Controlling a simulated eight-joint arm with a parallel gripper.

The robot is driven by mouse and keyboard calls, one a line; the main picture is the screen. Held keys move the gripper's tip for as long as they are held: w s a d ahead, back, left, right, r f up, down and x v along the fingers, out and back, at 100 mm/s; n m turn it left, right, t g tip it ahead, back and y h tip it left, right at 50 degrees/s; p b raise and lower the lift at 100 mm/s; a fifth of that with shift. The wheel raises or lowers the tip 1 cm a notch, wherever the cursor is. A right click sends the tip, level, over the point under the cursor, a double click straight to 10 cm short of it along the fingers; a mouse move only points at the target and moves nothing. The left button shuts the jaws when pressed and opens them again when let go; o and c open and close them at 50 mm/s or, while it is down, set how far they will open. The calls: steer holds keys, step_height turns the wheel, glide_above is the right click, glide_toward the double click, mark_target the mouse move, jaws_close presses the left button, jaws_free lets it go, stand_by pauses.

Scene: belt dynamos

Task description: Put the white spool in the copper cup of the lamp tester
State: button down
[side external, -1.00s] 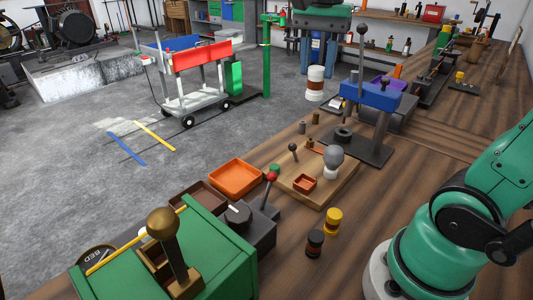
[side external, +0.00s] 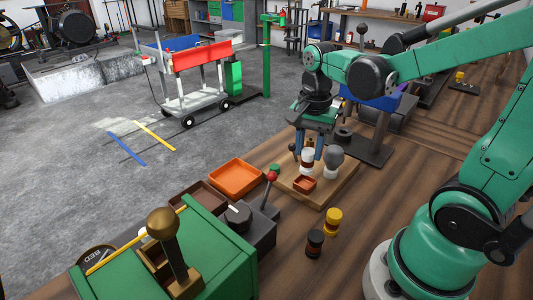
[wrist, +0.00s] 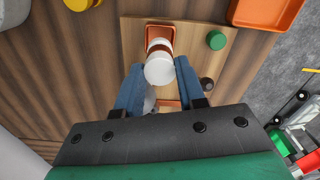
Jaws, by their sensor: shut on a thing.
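The white spool (side external: 307,161), with a brown band, is between the blue fingers of my gripper (side external: 308,155), which is shut on it. In the wrist view the spool (wrist: 159,68) shows its white end between the fingertips (wrist: 160,72). The copper cup (side external: 304,185) is a small square open box on the lamp tester's wooden board (side external: 335,188). The spool's lower end overlaps the cup's back edge in the side view. In the wrist view its far end lies over the cup (wrist: 159,27). I cannot tell whether it is inside the rim.
A grey bulb (side external: 334,156) on a white base stands close right of my gripper. A green button (side external: 274,169) is on the board's left. An orange tray (side external: 235,180) lies farther left. A yellow spool (side external: 332,222) and a black spool (side external: 315,243) stand in front on the bench.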

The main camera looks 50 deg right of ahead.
mark_target(309, 151)
steer(key=shift+f, duration=1.95)
steer(key=shift+f, duration=0.1)
steer(key=c, duration=0.5)
jaws_free()
